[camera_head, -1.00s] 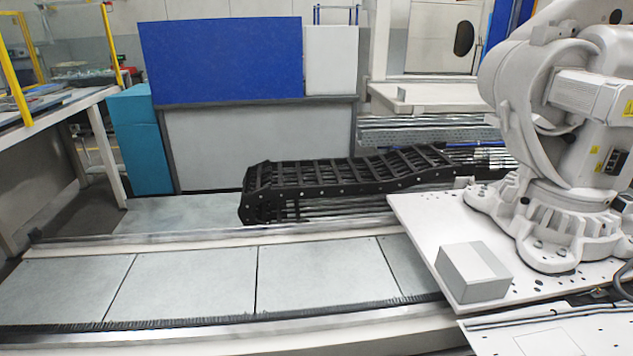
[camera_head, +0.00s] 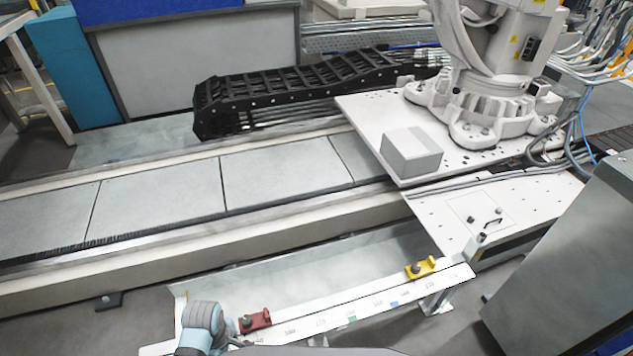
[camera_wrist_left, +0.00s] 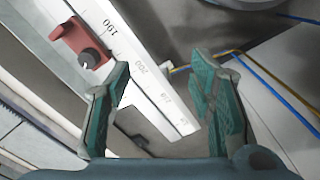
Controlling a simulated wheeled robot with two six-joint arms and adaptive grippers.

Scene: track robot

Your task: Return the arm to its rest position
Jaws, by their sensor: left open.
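My left arm (camera_head: 203,325) shows at the bottom left of the head view, beside the left end of a white measuring rail (camera_head: 300,323). In the left wrist view my left gripper (camera_wrist_left: 160,75) has two teal fingers spread apart with nothing between them. The rail also shows in the left wrist view (camera_wrist_left: 135,55), beyond the fingers, with its printed numbers. A red block (camera_head: 255,321) sits on the rail close to my left arm; it also shows in the left wrist view (camera_wrist_left: 77,42) at the upper left. My right gripper is in neither view.
A yellow block (camera_head: 421,267) sits near the rail's right end. A white robot arm (camera_head: 500,60) stands on a carriage with a grey box (camera_head: 411,152). A grey cabinet (camera_head: 570,270) stands at the right. Blue and yellow cables (camera_wrist_left: 275,90) show in the wrist view.

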